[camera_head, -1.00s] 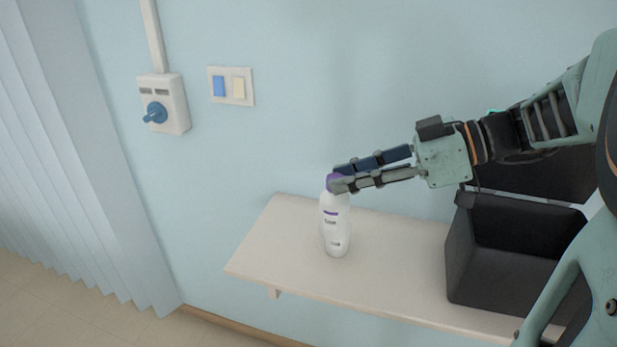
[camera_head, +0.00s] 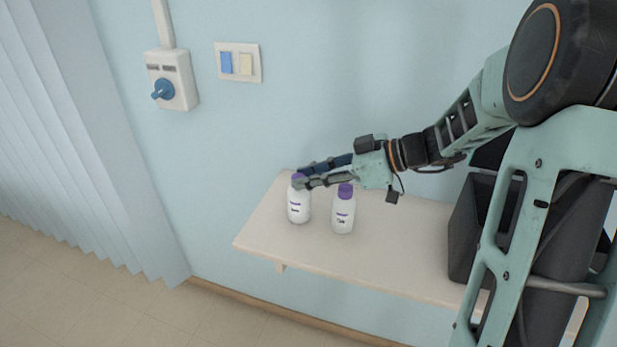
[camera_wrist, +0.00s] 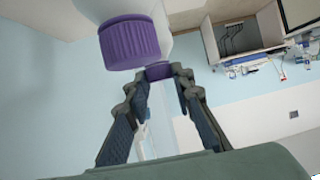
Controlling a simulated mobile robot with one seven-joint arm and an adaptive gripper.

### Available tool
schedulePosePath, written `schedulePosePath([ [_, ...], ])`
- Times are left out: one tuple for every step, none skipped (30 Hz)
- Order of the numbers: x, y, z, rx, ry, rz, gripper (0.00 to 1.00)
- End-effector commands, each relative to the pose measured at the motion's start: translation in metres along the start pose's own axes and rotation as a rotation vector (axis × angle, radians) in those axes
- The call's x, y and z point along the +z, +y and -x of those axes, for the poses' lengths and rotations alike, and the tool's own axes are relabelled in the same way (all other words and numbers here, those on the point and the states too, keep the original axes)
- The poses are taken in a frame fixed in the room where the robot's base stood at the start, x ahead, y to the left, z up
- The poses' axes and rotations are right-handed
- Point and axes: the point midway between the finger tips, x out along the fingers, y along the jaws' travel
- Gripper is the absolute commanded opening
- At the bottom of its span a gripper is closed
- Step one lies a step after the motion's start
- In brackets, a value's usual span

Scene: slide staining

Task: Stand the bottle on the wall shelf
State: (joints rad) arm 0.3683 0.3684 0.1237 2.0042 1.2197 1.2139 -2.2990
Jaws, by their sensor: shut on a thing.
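Two white bottles with purple caps show at the shelf in the head view. My gripper (camera_head: 302,180) is shut on the cap of the left bottle (camera_head: 299,207), which hangs upright below the fingers over the shelf's left part. I cannot tell whether its base touches the shelf. The right bottle (camera_head: 343,215) stands upright on the wall shelf (camera_head: 390,250), close beside the held one with a small gap. In the wrist view, the held bottle's purple cap (camera_wrist: 159,71) is between the fingertips. The other bottle's large purple cap (camera_wrist: 130,42) is nearer the camera.
A dark open box (camera_head: 475,230) stands at the shelf's right, partly hidden by my arm. The shelf is clear between it and the bottles. A switch plate (camera_head: 238,63) and a blue-knobbed wall box (camera_head: 172,80) are on the wall above left.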

Motion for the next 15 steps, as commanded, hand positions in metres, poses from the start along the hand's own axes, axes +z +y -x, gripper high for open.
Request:
schedulePosePath([
  [0.0044,-0.0003,-0.0024,-0.001,0.001,-0.001,0.0],
  [0.0057,-0.0002,-0.003,-0.001,0.001,0.0,0.0],
  [0.0062,-0.0001,-0.0032,0.0,0.001,0.001,0.0],
  [0.0061,0.0,-0.0031,0.0,0.001,0.002,0.0],
  [0.0059,0.0,-0.003,0.0,0.001,0.002,0.0],
  [0.0059,0.0,-0.0029,0.0,0.001,0.002,0.0],
  [0.0059,0.0,-0.0029,0.0,0.001,0.002,0.0],
  [0.0059,0.0,-0.0029,0.0,0.001,0.002,0.0],
  [0.0063,0.0,-0.003,0.001,0.001,0.002,0.0],
  [0.0069,0.0001,-0.0033,0.001,0.001,0.002,0.0],
  [0.0077,0.0001,-0.0036,0.001,0.001,0.002,0.0],
  [0.0086,0.0001,-0.004,0.001,0.001,0.002,0.0],
  [0.0091,0.0001,-0.0042,0.001,0.001,0.002,0.0],
  [0.0095,0.0001,-0.0044,0.001,0.001,0.003,0.0],
  [0.01,0.0002,-0.0046,0.001,0.001,0.003,0.0],
])
